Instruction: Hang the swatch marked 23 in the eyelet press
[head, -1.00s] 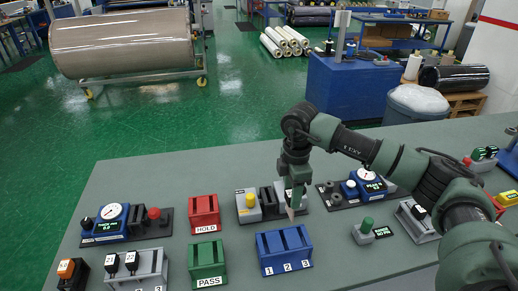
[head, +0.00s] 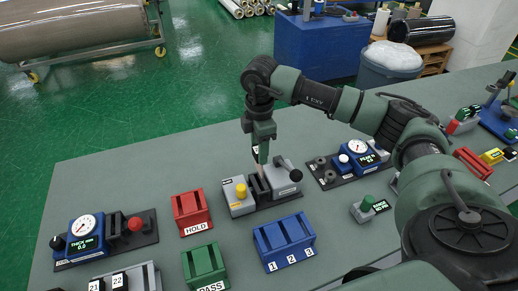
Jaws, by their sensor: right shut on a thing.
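My right gripper (head: 262,158) points down over the grey press-like device (head: 238,196), which has a yellow knob, a dark slot and a black-knobbed lever. I take this device for the eyelet press; its label is too small to read. The gripper is shut on a small swatch, mostly hidden by the fingers. A thin pale part shows below the fingertips, at the device's dark middle. I cannot tell whether it touches the device, and its number is not readable. Swatches marked 21 (head: 97,285) and 22 (head: 120,281) stand in a grey rack at bottom left. My left gripper is not in view.
A red HOLD bin (head: 190,208), a green PASS bin (head: 205,267) and a blue bin marked 1, 2, 3 (head: 284,242) stand in front. A blue thickness gauge (head: 86,236) is at left. Another gauge (head: 357,154) is right of the press. The bench's back left is clear.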

